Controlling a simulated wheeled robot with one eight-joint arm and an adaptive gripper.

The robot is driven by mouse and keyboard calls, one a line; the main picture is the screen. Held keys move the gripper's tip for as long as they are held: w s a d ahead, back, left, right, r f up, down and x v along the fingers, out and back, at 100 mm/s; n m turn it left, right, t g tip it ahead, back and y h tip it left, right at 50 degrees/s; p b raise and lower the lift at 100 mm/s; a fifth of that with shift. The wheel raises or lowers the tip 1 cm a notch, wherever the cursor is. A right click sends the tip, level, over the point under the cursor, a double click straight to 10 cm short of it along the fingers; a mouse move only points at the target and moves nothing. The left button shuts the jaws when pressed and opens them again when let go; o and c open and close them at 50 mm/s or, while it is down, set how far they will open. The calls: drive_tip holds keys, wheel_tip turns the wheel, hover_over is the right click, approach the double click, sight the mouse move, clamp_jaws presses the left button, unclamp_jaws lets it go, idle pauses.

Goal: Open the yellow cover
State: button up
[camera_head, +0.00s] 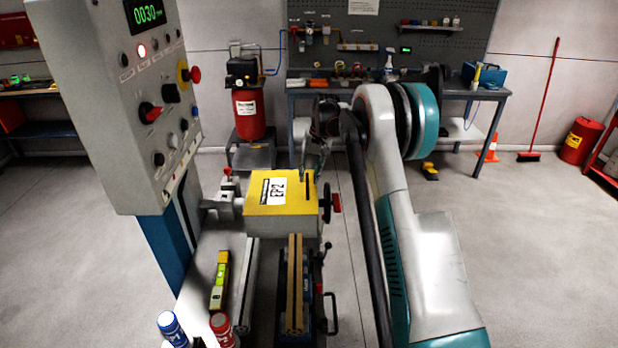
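The yellow cover (258,208) lies flat on top of a pale box-shaped housing on the machine in the middle of the view. It looks shut. A white label with black print is on its top, and a small dark upright part stands near its right side. My gripper (312,170) is small and dark in this view, pointing down at the cover's far right edge. I cannot tell if it touches the cover or how far apart its fingers are. Nothing is seen held in it.
A control panel (115,95) with knobs and a green display stands at the left. A handwheel (326,206) with a red handle is right of the cover. A spirit level (219,282) and two capped bottles are in front. A workbench (300,92) is behind.

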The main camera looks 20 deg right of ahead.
drive_tip(key=shift+a+f, duration=0.1)
drive_tip(key=shift+f, duration=0.5)
clamp_jaws()
drive_tip(key=shift+a+r, duration=0.1)
drive_tip(key=shift+r, duration=0.05)
